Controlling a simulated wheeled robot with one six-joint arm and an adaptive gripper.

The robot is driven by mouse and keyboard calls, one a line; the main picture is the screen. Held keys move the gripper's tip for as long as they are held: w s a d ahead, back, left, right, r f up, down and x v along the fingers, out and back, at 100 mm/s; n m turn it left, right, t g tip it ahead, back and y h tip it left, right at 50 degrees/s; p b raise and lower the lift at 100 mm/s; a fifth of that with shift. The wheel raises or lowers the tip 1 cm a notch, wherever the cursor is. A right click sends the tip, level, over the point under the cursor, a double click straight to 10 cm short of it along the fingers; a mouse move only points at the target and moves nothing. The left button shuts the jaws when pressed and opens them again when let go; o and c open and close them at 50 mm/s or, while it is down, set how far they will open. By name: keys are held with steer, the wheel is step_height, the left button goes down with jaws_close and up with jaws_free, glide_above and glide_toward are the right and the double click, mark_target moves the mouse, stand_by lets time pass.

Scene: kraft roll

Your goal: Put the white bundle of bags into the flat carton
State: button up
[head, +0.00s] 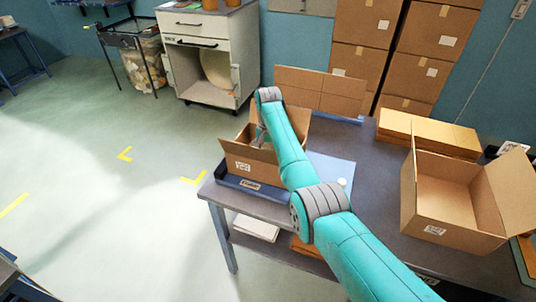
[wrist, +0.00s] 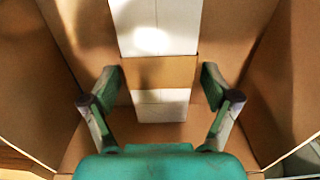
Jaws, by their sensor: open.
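The white bundle of bags (wrist: 155,25), with a brown band around its middle, lies inside an open carton in the wrist view. My gripper (wrist: 161,78) is open over it, with one finger on each side and a visible gap to the bundle. In the head view my gripper (head: 262,138) reaches into the left open carton (head: 240,172) on the table, and its arm hides part of that carton. The bundle cannot be made out in the head view. Another open carton (head: 450,215) stands empty on the right of the table; I cannot tell which is the flat carton.
The dark table (head: 385,225) has a blue sheet (head: 332,168) beside the left carton. A low stack of flat cardboard (head: 430,133) lies at the back. Tall stacked boxes (head: 362,60) stand behind the table. A grey cabinet (head: 205,50) is at the back left.

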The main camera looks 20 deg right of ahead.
step_height(320, 180, up, 12)
stand_by(0.4)
steer(key=shift+f, duration=0.1)
